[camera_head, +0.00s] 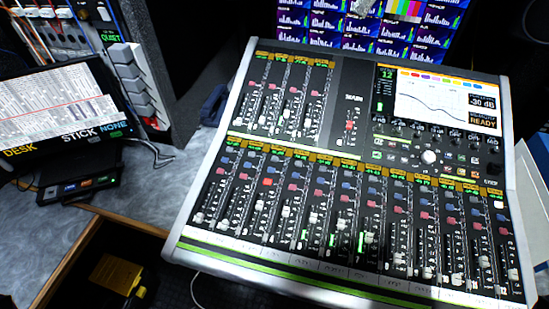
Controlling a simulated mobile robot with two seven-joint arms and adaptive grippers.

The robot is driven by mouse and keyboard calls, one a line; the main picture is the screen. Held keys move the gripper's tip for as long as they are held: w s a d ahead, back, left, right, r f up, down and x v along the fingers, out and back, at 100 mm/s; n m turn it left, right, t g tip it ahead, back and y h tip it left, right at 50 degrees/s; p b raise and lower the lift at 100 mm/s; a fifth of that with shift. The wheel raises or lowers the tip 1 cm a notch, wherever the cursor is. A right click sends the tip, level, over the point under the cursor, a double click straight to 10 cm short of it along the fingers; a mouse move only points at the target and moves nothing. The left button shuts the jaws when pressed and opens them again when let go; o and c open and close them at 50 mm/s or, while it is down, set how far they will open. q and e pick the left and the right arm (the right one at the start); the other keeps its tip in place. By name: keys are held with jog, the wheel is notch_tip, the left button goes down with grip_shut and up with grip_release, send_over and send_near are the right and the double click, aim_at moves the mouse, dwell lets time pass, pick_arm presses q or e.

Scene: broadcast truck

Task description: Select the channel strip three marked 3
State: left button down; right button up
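The mixing console (345,165) fills the middle and right of the head view, slightly turned. Its lower bank has a row of channel strips, each with coloured buttons under a yellow label and a fader below. Counting from the left, the third strip (261,205) has a bright red-orange button (268,182) and a pale fader cap low on its track. The number markings are too small to read, so I cannot confirm which strip is marked 3. Neither of my grippers is in view.
A console screen (445,98) sits at the upper right, with a multi-picture monitor (350,38) behind it. At the left are a tablet-like display (60,105), a black box (80,182) and a switch rack (135,80). An open drawer (85,265) lies at lower left.

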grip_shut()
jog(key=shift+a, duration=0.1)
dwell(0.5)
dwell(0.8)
